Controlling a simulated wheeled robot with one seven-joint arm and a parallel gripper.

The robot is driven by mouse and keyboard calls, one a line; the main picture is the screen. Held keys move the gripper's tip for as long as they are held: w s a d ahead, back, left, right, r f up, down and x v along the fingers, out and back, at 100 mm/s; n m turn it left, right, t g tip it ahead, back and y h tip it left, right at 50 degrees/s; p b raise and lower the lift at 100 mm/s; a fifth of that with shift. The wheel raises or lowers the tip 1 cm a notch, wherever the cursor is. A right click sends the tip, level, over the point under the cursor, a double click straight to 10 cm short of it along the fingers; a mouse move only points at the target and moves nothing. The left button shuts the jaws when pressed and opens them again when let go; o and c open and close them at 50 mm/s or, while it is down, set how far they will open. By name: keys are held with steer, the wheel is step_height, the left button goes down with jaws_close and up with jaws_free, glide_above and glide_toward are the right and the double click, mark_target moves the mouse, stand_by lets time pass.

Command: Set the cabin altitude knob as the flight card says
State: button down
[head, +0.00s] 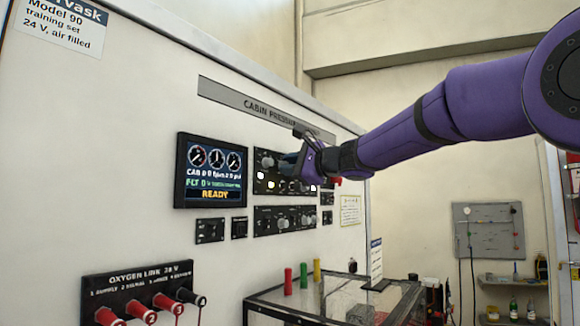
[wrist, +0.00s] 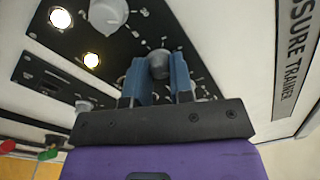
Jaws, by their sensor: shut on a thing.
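My gripper (wrist: 160,75) is at the upper black control panel and its two blue fingers are shut on a grey round knob (wrist: 159,62), one finger on each side. In the head view my gripper (head: 290,160) reaches the right part of the upper panel (head: 257,185) and hides much of it. Another grey knob (head: 267,162) on that panel is free, to the left of my gripper. The gripped knob's label and pointer are too small to read. A white card (head: 376,262) stands on the glass-topped case; its text is not readable.
A display (head: 211,170) left of the panel reads READY. A lower knob panel (head: 285,219) sits beneath. Red-ended oxygen link plugs (head: 140,310) are at lower left. Coloured cylinders (head: 303,275) stand on the glass case (head: 345,297). A lit lamp (wrist: 91,60) is near the gripped knob.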

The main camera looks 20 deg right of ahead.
steer(key=m, duration=1)
steer(key=shift+m+h, duration=0.3)
steer(key=shift+f, duration=0.1)
stand_by(0.3)
steer(key=c, duration=1)
jaws_free()
steer(key=v, duration=1.1)
steer(key=shift+w, duration=0.1)
